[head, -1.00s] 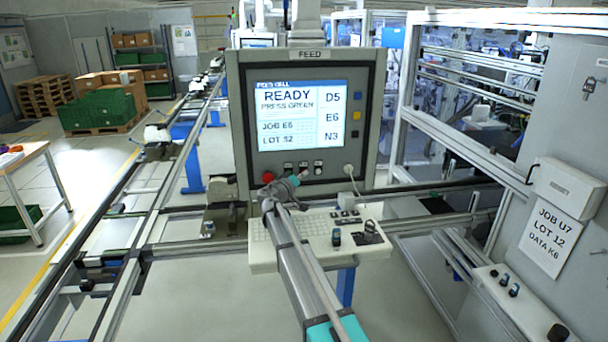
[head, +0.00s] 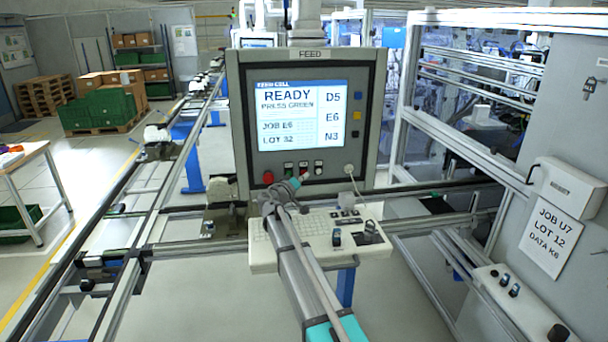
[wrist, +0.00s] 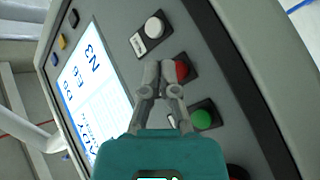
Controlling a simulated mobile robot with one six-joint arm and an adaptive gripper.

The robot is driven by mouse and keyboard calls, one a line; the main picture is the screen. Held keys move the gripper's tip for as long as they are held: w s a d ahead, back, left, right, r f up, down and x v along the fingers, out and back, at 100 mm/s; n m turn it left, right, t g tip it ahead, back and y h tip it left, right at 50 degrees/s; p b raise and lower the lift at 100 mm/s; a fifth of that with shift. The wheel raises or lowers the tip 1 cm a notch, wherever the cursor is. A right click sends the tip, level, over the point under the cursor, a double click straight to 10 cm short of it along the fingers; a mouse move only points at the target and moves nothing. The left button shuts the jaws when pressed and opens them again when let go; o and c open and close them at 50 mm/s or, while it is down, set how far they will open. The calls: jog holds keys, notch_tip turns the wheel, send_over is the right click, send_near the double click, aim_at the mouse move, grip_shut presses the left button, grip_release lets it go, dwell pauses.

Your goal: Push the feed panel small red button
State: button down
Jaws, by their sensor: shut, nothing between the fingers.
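The small red button (wrist: 182,69) sits in a dark square mount on the grey feed panel (head: 377,130), between a white button (wrist: 154,27) and a green button (wrist: 203,117). My gripper (wrist: 166,66) is shut and empty. Its fingertips are right beside the red button in the wrist view and overlap its edge. I cannot tell whether they touch it. In the head view the gripper reaches up to the button row below the screen and partly covers it. The screen (head: 300,115) reads READY, PRESS GREEN.
A large red mushroom button (head: 268,177) is on the panel, left of the row. A keyboard shelf (head: 262,259) juts out below the panel, under my arm. A white cable (head: 352,183) hangs from the panel's right. A metal frame (head: 401,120) stands to the right.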

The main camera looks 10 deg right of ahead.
jog(key=shift+s, duration=2.5)
